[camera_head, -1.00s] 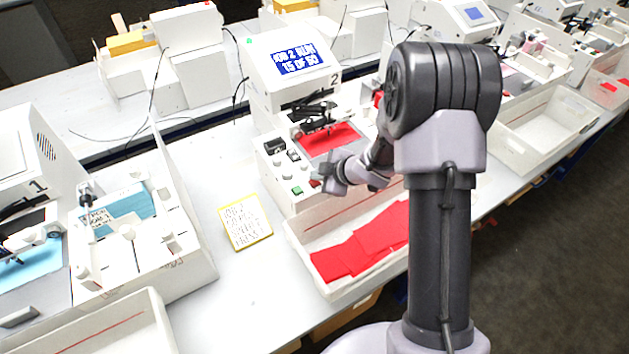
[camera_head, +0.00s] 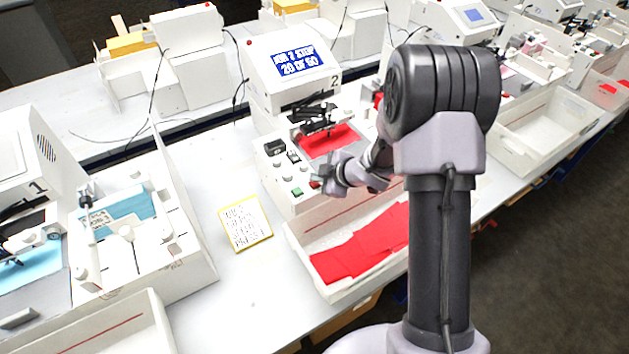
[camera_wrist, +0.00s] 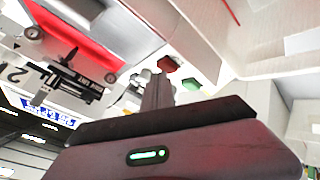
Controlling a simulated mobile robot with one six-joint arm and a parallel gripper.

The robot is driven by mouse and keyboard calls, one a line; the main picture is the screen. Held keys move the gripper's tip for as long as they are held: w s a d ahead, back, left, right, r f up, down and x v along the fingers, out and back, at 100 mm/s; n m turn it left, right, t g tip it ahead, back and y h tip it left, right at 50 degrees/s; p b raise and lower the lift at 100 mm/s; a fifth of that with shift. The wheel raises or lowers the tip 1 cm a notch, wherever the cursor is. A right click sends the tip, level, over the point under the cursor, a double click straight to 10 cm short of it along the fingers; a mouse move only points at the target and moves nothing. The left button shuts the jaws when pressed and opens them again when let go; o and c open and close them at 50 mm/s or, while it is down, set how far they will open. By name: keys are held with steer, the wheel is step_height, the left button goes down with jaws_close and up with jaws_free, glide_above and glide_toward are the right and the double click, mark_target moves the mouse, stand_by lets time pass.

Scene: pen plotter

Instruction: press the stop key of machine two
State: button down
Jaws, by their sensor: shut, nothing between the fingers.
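Machine two (camera_head: 290,75), white and marked 2, stands in the middle of the head view. Its blue screen (camera_head: 299,63) reads JOB 2 STOP, 20 OF 60, and its corner lamp (camera_head: 249,42) is red. The red key (camera_head: 314,184) sits at the front of its panel, beside the green key (camera_head: 297,191). In the wrist view the red key (camera_wrist: 168,64) and green key (camera_wrist: 191,84) lie just beyond my fingertips. My gripper (camera_head: 322,174) is shut and empty, close by the red key; I cannot tell whether it touches.
A tray (camera_head: 300,244) with red sheets stands in front of machine two. A yellow-edged note (camera_head: 245,222) lies on the table to its left. Machine one (camera_head: 130,225) is at the left. Table between them is mostly clear.

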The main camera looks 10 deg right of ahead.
mark_target(317, 184)
steer(key=shift+r+p, duration=0.35)
steer(key=shift+r, duration=0.2)
steer(key=shift+r, duration=0.1)
step_height(317, 184, up, 5)
steer(key=p, duration=0.5)
stand_by(0.4)
